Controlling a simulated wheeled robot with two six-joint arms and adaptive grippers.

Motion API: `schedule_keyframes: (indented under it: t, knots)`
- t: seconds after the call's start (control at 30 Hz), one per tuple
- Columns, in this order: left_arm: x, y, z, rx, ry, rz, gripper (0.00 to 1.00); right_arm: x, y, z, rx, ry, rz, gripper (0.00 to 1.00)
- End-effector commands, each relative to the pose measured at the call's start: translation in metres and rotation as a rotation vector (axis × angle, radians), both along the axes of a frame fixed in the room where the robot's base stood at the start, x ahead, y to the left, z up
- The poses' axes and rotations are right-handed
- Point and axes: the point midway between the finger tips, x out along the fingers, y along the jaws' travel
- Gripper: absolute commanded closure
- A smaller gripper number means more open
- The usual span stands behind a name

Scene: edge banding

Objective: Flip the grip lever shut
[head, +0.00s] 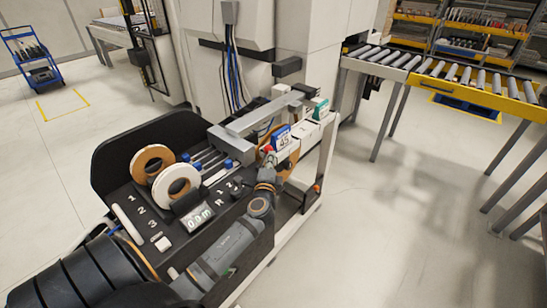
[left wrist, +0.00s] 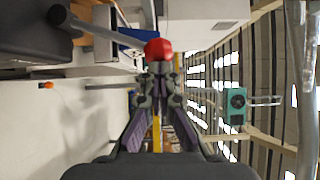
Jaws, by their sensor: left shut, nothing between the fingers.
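The grip lever's red knob (left wrist: 158,49) shows in the left wrist view, at the end of a grey rod that runs up and left to a dark pivot. In the head view the red knob (head: 268,149) is small, beside the blue sign marked 45. My left gripper (left wrist: 158,75) is shut and empty, its fingertips right at the knob; I cannot tell whether they touch it. In the head view my left gripper (head: 269,165) is small and partly hidden by its own wrist. My right gripper is not in view.
A black bench (head: 130,190) holds an orange-brown roll (head: 152,163) and a white roll (head: 177,187). A green block (head: 320,108) stands at the machine's end. A roller conveyor (head: 440,75) is at the right. The floor at right is clear.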

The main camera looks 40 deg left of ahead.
Motion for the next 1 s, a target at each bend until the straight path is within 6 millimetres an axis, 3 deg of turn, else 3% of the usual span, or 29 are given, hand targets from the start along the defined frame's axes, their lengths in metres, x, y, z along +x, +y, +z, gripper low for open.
schedule_keyframes:
  t: [0.03, 0.2, 0.6, 0.8, 1.0]
  knots:
    - [0.001, 0.004, 0.013, -0.026, 0.003, 0.000, 1.00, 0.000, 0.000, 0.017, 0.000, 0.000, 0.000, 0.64]
    - [0.002, 0.023, 0.027, -0.169, 0.015, 0.001, 1.00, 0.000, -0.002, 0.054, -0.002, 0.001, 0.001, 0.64]
    - [0.006, 0.075, 0.038, -0.543, 0.044, 0.002, 1.00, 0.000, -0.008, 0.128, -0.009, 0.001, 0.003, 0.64]
    - [0.008, 0.097, 0.035, -0.702, 0.055, 0.003, 1.00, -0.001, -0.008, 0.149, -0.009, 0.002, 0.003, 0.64]
    - [0.009, 0.113, 0.028, -0.791, 0.060, 0.002, 1.00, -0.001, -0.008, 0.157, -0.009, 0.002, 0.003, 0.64]
